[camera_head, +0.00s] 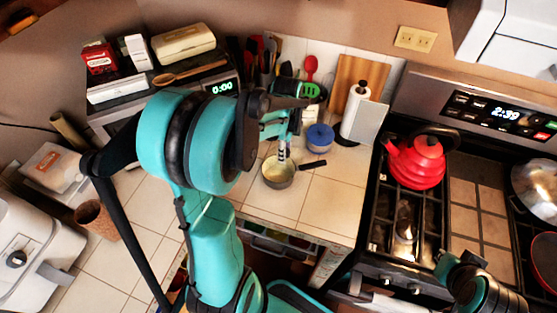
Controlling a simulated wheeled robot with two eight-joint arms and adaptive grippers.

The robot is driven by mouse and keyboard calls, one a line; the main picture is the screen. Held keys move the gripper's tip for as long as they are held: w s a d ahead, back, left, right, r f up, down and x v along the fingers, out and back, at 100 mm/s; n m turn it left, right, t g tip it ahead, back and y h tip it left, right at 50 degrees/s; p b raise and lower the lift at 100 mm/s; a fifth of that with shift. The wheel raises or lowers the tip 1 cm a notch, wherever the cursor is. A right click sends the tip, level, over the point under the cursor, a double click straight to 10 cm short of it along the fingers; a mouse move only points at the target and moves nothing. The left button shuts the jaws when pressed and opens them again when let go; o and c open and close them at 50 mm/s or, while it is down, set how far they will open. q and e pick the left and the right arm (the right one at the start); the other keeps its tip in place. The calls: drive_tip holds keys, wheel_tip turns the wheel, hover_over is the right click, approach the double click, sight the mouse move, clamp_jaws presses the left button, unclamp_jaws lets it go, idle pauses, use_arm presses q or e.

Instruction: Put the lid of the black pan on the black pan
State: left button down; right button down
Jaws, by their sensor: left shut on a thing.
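A small dark pan (279,183) with a black handle pointing right stands on the tiled counter. My left gripper (282,157) points down directly over it. It is shut on what looks like the pan's lid, which is small and hard to make out. I cannot tell whether the lid touches the pan's rim. Part of my right arm (475,288) shows at the bottom right; its gripper is out of view.
A blue-lidded pot (320,137) stands just behind the pan, near a paper towel roll (355,112). A red kettle (417,164) sits on the stove at right. A large shiny lid (537,188) lies at the far right. Counter right of the pan is clear.

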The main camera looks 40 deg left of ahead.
use_arm(q)
drive_tip(key=shift+s+a+f, duration=0.1)
drive_tip(key=shift+a+f, duration=0.7)
drive_tip(key=shift+a, duration=0.3)
wheel_tip(320, 180, down, 3)
drive_tip(key=shift+f+b, duration=0.2)
drive_tip(key=shift+b, duration=0.35)
drive_tip(key=shift+f, duration=0.2)
drive_tip(key=shift+f+b, duration=0.6)
drive_tip(key=c, duration=1.2)
unclamp_jaws()
drive_tip(key=shift+o, duration=0.2)
